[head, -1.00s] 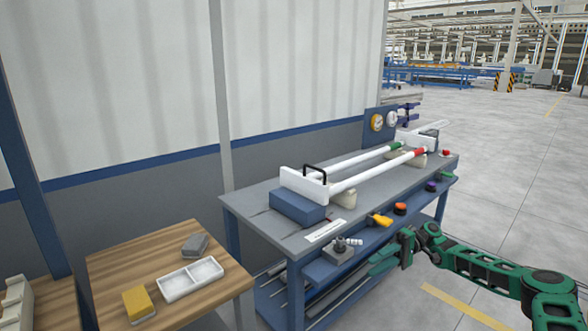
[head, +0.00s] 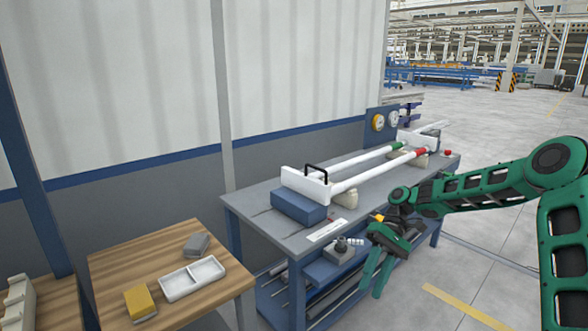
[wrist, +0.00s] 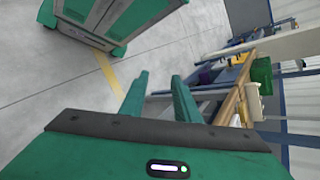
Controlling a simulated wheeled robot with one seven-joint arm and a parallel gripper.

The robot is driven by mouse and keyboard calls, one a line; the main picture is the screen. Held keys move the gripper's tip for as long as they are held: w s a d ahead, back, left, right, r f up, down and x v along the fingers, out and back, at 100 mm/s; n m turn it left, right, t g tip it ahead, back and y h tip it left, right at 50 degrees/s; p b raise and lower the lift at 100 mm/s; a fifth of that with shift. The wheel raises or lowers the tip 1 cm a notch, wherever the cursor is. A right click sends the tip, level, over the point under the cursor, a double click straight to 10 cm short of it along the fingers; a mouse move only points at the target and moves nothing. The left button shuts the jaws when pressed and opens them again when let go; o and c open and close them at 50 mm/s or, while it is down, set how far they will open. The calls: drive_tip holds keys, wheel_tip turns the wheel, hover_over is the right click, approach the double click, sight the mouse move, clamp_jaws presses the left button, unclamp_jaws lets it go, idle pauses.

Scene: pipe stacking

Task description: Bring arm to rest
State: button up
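My green gripper (head: 378,275) hangs in front of the blue-grey workbench, its fingers pointing down in the head view. In the wrist view my gripper (wrist: 158,90) has its two fingers apart with nothing between them. My green arm reaches in from the right and bends at a raised elbow. Two white pipes (head: 362,177) lie on the bench, one with a green band (head: 397,146) and one with a red band (head: 421,151). Their near ends meet a white block with a black handle (head: 305,184).
The workbench (head: 262,206) has a blue box (head: 298,206) and a lower shelf with grey rods. A wooden table (head: 120,262) at left holds a white tray (head: 192,278), a yellow sponge (head: 140,302) and a grey block (head: 196,244). The floor at right is open.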

drive_tip(key=s+d+r+m+t+h, duration=0.25)
drive_tip(key=s+d+r, duration=0.25)
drive_tip(key=s+d, duration=0.25)
drive_tip(key=s+d+r+m+t+h, duration=0.2)
drive_tip(key=s+d+r+m+h, duration=0.15)
drive_tip(key=s+d, duration=0.4)
drive_tip(key=s+d+r+m+t, duration=0.1)
drive_tip(key=s+d+t, duration=0.1)
drive_tip(key=s, duration=0.6)
drive_tip(key=s+d+r+m+t, duration=0.1)
drive_tip(key=s+d+m+t, duration=0.1)
drive_tip(key=s, duration=0.6)
drive_tip(key=shift+s+d+r, duration=0.15)
drive_tip(key=shift+d+r, duration=0.15)
drive_tip(key=shift+d, duration=0.3)
drive_tip(key=shift+w+f, duration=0.25)
drive_tip(key=shift+w, duration=0.3)
drive_tip(key=shift+s, duration=0.1)
